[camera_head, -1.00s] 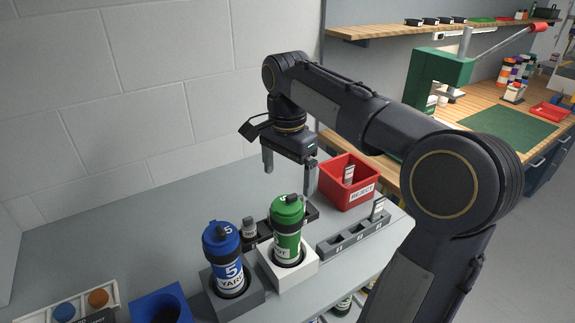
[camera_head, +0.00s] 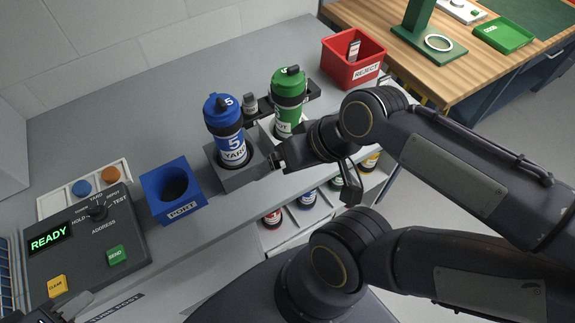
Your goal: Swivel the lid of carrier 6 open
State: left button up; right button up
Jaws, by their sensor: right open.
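A blue carrier (camera_head: 224,125) marked 5 and YARD stands upright in a grey holder (camera_head: 240,176). I cannot tell which carrier is 6.
A blue PORT box (camera_head: 160,205), a control panel (camera_head: 72,246) reading READY, and a red REJECT bin (camera_head: 341,75) are around.

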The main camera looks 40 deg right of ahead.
aim_at(286, 77)
jog(key=z, duration=1.35)
